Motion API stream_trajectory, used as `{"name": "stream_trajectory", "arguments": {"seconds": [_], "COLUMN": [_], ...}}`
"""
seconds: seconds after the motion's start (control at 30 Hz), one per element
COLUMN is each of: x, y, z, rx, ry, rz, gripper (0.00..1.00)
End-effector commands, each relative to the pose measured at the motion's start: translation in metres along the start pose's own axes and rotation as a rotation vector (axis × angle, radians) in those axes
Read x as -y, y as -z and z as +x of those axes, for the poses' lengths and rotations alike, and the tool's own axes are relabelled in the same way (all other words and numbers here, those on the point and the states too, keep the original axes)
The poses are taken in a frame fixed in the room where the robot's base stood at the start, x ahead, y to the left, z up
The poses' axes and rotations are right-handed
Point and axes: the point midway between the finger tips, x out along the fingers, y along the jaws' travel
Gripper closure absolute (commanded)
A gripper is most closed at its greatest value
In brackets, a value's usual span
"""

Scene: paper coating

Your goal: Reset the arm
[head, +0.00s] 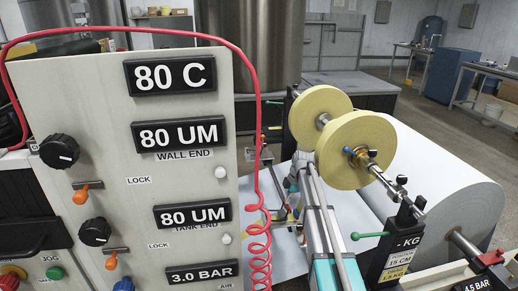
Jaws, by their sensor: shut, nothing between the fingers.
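A grey control panel (192,100) fills the left side, with displays reading 80 C (170,74), 80 UM (180,135), a second 80 UM (193,215) and 3.0 BAR (202,274). Two black knobs (60,151) and two orange lever switches (80,194) are on the panel. A large white paper roll (440,180) lies at the right, with two yellow discs (356,149) on a shaft beside it.
A coiled red hose (258,240) hangs along the panel's right edge. A steel tank (220,40) stands behind. Open floor (410,95) shows at the back right, near a blue cabinet (452,75).

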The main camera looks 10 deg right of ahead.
Motion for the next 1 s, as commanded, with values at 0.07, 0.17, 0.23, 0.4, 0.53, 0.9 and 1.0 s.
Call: {"name": "stream_trajectory", "arguments": {"seconds": [0.07, 0.17, 0.23, 0.4, 0.53, 0.9, 1.0], "x": [0.001, 0.001, 0.001, 0.000, 0.013, 0.076, 0.101], "y": [-0.002, -0.001, 0.001, 0.004, 0.009, 0.028, 0.035], "z": [-0.001, -0.004, -0.008, -0.020, -0.018, -0.010, -0.008], "rx": [0.006, 0.005, 0.004, 0.002, 0.009, 0.061, 0.081], "ry": [0.002, 0.001, 0.001, 0.001, 0.001, -0.005, -0.014], "rz": [0.002, 0.001, 0.001, 0.001, 0.051, 0.384, 0.517], "gripper": [1.00, 1.00, 1.00, 1.00, 1.00, 1.00, 1.00]}}
